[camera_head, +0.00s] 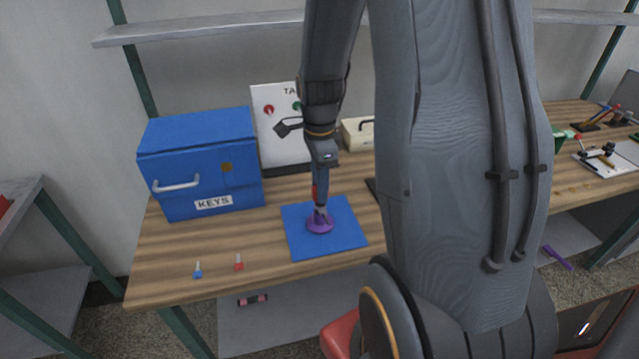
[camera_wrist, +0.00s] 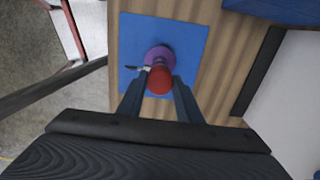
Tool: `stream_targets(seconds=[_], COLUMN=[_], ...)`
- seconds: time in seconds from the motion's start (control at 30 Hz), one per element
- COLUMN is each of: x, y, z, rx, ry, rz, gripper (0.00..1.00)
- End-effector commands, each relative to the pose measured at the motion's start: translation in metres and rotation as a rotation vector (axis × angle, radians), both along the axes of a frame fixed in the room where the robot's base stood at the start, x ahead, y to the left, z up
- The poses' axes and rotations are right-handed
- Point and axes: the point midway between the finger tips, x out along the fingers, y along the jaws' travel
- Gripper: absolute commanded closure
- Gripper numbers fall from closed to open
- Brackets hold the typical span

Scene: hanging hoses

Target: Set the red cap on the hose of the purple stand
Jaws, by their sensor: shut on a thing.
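The purple stand (camera_head: 320,226) sits on a blue mat (camera_head: 299,246) on the wooden table. In the wrist view its round purple base (camera_wrist: 157,53) shows just beyond the fingertips. My gripper (camera_head: 320,208) points down over the stand. In the wrist view my gripper (camera_wrist: 158,86) is shut on a round red piece, which looks like the red cap (camera_wrist: 159,80).
A small blue-based peg (camera_head: 197,270) and a small red-based peg (camera_head: 238,263) stand near the front edge. A blue key box (camera_head: 205,165) is at the left, and a white panel (camera_head: 282,140) stands behind. Bare table lies left of the mat.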

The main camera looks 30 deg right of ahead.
Motion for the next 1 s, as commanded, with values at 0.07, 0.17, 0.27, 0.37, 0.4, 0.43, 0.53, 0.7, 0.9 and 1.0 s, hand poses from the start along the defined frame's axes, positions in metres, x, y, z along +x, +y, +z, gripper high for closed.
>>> stream_targets(seconds=[0.07,0.17,0.27,0.37,0.4,0.43,0.53,0.7,0.9,1.0], x=[0.0,0.0,0.0,0.0,0.0,0.0,0.0,0.0,0.0,0.0], y=[0.0,0.0,0.0,0.0,0.0,0.0,0.0,0.0,0.0,0.0], z=[-0.002,-0.005,-0.007,-0.009,-0.01,-0.011,-0.013,-0.017,-0.02,-0.02], rx=[0.0,0.0,0.0,0.0,0.0,0.0,0.0,0.0,0.0,0.0], ry=[0.001,0.001,0.001,0.0,0.0,0.0,0.0,0.0,0.0,0.0], rz=[0.0,0.0,0.0,0.0,0.0,0.0,0.0,0.0,0.0,0.0], gripper=[0.89,0.89,0.89,0.89,0.89,0.89,0.89,0.89,0.63,0.46])
